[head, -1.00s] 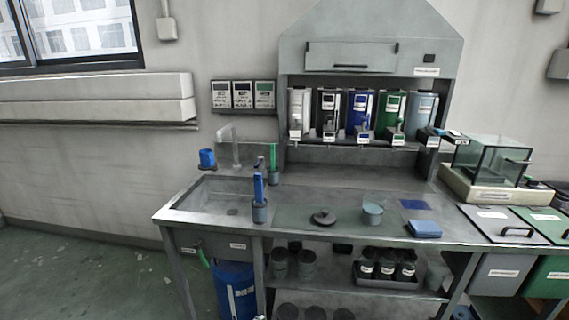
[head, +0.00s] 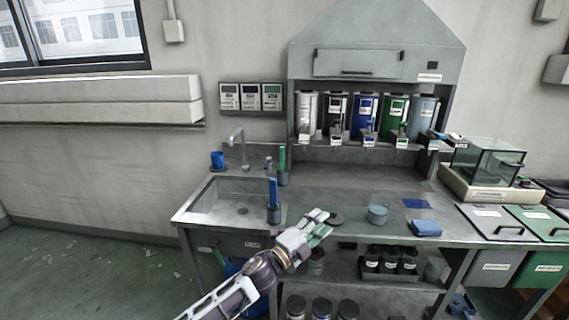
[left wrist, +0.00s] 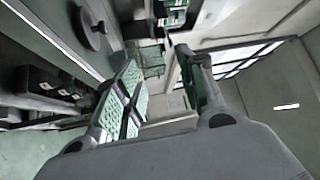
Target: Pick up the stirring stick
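A blue stick (head: 272,189) stands upright in a dark grey cup (head: 274,215) at the front right corner of the sink. A green stick (head: 282,157) stands in another grey cup (head: 282,178) behind it. I cannot tell which of them is the stirring stick. My left gripper (head: 319,224) is at the front edge of the counter, right of and nearer than the blue stick's cup. In the left wrist view its two green-padded fingers (left wrist: 160,85) are apart with nothing between them. My right gripper is not in view.
A round dark lid (head: 336,219) lies just beyond my left gripper; it also shows in the left wrist view (left wrist: 92,27). Jars (head: 408,260) stand on the lower shelf.

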